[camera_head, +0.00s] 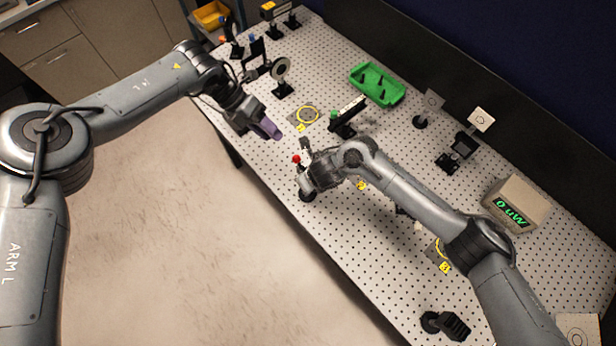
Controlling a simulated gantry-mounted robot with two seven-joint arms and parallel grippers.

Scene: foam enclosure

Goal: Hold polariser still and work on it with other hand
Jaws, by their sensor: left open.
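My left gripper (270,128), with purple fingertips, hangs over the near edge of the perforated table, open. My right gripper (312,172) is low over the same edge, to the right of the left one. It is at a small post-mounted part with a red knob (297,159) and a round black base (307,196). The gripper hides most of this part, so I cannot tell if it is the polariser or if the jaws hold it. A round grey disc mount (281,68) stands on a post farther back, apart from both grippers.
A green tray (376,84) lies at the back. A black rail-like part (347,116) stands near a yellow ring mark (308,114). A meter box (516,203) reading "0 uW" and post-mounted optics (460,147) stand at right. Bare table lies between them.

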